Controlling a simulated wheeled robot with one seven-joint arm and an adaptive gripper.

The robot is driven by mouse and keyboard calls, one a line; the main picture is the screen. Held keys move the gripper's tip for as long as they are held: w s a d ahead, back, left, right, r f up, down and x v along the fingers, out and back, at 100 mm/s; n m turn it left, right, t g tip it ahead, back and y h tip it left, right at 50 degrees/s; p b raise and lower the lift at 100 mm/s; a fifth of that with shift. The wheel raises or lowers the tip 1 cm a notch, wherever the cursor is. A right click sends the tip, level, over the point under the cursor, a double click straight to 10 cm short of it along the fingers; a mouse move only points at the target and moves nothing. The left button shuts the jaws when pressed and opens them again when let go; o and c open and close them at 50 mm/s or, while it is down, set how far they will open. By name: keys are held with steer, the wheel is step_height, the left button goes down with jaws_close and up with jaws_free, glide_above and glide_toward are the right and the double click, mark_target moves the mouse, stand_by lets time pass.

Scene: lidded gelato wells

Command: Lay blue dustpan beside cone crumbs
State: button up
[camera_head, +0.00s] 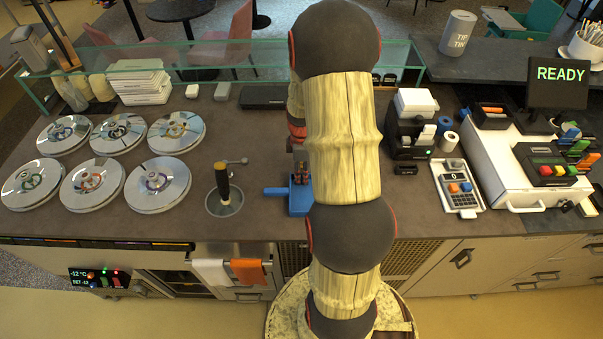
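The blue dustpan (297,205) is on or just above the dark counter, left of my arm, with its short blue handle (275,191) pointing left. My arm covers its right side. My gripper (299,172) is mostly hidden behind my arm. Its visible dark end is right at the dustpan, pointing down. I cannot tell whether its fingers are open or shut, or whether they touch the dustpan. No cone crumbs can be made out; my arm hides the middle of the counter.
Several round lidded wells (92,184) fill the left of the counter (250,150). A scoop stands in a round sink (224,201) left of the dustpan. A calculator (460,187), card printer (411,135) and cash register (500,160) stand right. A glass guard (240,55) runs along the back.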

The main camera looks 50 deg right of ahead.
step_height(320, 180, up, 12)
stand_by(0.5)
steer(key=shift+d, duration=0.1)
stand_by(0.5)
steer(key=s+a+r+m+t+b, duration=0.2)
steer(key=a+r, duration=0.1)
steer(key=a, duration=0.8)
steer(key=s+a+r+m+t+b, duration=0.2)
steer(key=s+a+r+m+b, duration=0.1)
steer(key=a, duration=0.8)
steer(key=s+a+r+m+t+b, duration=0.1)
steer(key=a+r, duration=0.4)
steer(key=a, duration=0.5)
steer(key=shift+s+a+m+t+b, duration=0.4)
steer(key=shift+s+m+b, duration=0.25)
steer(key=shift+s+m, duration=0.35)
steer(key=shift+d, duration=0.1)
